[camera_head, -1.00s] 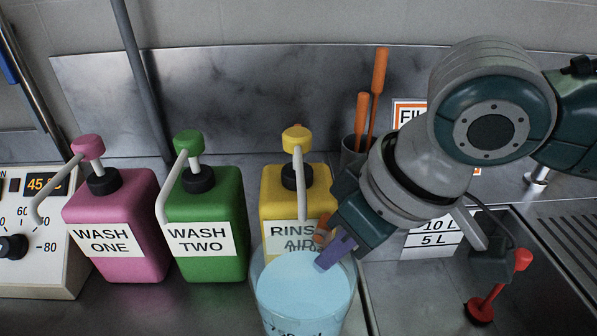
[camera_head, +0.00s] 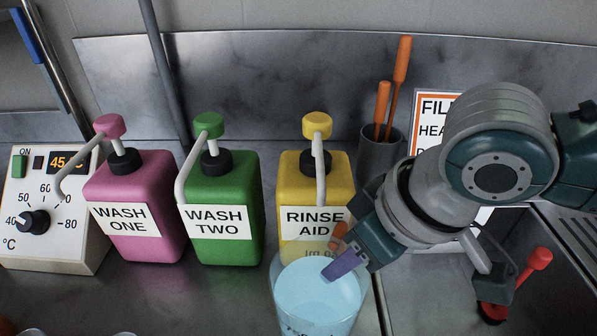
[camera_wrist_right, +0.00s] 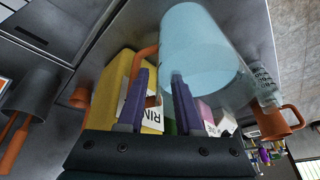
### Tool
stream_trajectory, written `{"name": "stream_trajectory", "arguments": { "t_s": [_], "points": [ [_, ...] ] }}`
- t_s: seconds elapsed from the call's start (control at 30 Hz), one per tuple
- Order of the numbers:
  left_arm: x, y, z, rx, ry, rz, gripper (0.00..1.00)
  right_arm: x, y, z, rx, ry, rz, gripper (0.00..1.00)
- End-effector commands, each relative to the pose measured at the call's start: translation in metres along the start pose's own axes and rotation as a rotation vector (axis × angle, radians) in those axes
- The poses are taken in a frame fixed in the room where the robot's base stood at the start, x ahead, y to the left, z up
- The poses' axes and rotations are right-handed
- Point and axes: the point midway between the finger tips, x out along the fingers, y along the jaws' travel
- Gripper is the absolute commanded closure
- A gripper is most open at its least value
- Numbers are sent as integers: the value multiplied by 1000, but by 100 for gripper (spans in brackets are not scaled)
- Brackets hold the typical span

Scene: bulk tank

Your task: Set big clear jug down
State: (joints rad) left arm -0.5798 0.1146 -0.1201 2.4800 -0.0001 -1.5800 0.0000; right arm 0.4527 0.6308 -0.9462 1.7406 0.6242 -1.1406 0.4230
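The big clear jug (camera_head: 318,298) holds pale blue liquid and is upright in front of the yellow RINSE AID bottle (camera_head: 302,170). The bottom edge of the head view cuts off its base, so I cannot tell whether it touches the counter. My right gripper (camera_head: 341,250) is at the jug's back right side. In the right wrist view, its purple fingers (camera_wrist_right: 160,85) are around the orange handle (camera_wrist_right: 146,54) of the jug (camera_wrist_right: 200,50), apparently shut on it. My left gripper is not in view.
The pink WASH ONE bottle (camera_head: 140,190) and green WASH TWO bottle (camera_head: 222,190) stand left of the yellow bottle. A control box (camera_head: 60,245) is farther left. A grey holder (camera_head: 380,160) with orange handles stands behind. A sink with a red-handled item (camera_head: 538,262) is right. Counter (camera_head: 190,300) front-left is mostly clear.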

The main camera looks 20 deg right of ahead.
Motion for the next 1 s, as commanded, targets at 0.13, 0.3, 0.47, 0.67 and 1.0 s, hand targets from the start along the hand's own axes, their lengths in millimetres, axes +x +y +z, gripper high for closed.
{"name": "stream_trajectory", "arguments": {
  "t_s": [0.13,0.3,0.47,0.67,1.0],
  "points": [
    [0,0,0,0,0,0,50,0,0,0,0,0,0,66],
    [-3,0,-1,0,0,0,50,-8,0,-2,-1,2,0,66],
    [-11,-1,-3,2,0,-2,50,-39,0,-2,-2,3,1,66],
    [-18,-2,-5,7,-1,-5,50,-84,1,-2,0,3,1,66],
    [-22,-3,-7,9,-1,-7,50,-119,-9,0,-12,11,-15,66]
  ]
}}
